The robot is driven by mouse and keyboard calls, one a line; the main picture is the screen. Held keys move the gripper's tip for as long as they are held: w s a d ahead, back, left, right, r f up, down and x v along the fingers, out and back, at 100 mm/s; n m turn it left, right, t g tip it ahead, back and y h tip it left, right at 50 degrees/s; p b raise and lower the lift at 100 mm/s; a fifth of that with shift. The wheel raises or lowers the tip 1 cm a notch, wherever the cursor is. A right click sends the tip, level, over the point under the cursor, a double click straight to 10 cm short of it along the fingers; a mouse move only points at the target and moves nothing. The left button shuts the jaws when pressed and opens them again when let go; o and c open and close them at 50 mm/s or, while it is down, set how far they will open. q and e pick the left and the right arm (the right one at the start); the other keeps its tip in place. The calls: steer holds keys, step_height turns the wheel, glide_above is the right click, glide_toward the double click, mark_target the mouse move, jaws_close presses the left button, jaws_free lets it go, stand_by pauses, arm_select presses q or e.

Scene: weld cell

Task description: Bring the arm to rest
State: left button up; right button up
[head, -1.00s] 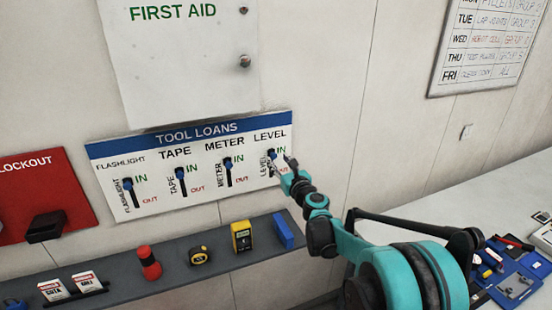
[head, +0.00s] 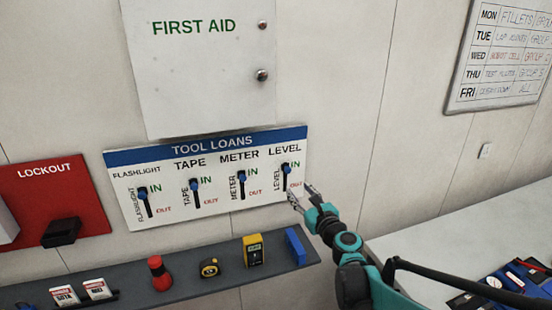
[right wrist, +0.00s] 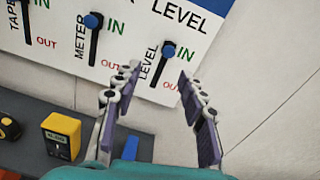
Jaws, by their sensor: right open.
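My right gripper (head: 303,196) is open and empty, just right of the lower right corner of the tool loans board (head: 240,203) in the head view. In the right wrist view, its two spread fingers (right wrist: 158,80) frame the lower part of the LEVEL slot. The LEVEL slider's blue knob (head: 286,168) is at the top of its slot, beside IN; it also shows in the right wrist view (right wrist: 169,49), apart from the fingers. The flashlight, tape and meter knobs are also at the top, by IN. My left gripper is not in view.
A grey shelf (head: 190,284) below the board holds a red flashlight (head: 160,273), a tape measure (head: 209,268), a yellow meter (head: 253,250) and a blue level (head: 296,247). A red lockout board (head: 85,190) is at left. A pale bench (head: 440,238) stands at right.

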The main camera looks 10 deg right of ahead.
steer(key=s+a+f+n+g+y+b, duration=0.1)
steer(key=s+a+f+n+g+b, duration=0.2)
steer(key=s+f+n, duration=0.35)
steer(key=s+a+f+n+g+b, duration=0.2)
steer(key=s+a+f+n, duration=0.15)
steer(key=s+n, duration=0.6)
steer(key=s+d+f+n+g+h+b, duration=0.2)
steer(key=s+d+f+n, duration=0.1)
steer(key=s+f+n, duration=0.4)
steer(key=s+d+f+n+g+h+b, duration=0.3)
steer(key=s+f+n, duration=0.5)
steer(key=s, duration=0.3)
steer(key=shift+d+f+n, duration=0.2)
steer(key=shift+d+n, duration=0.1)
steer(key=shift+d, duration=0.1)
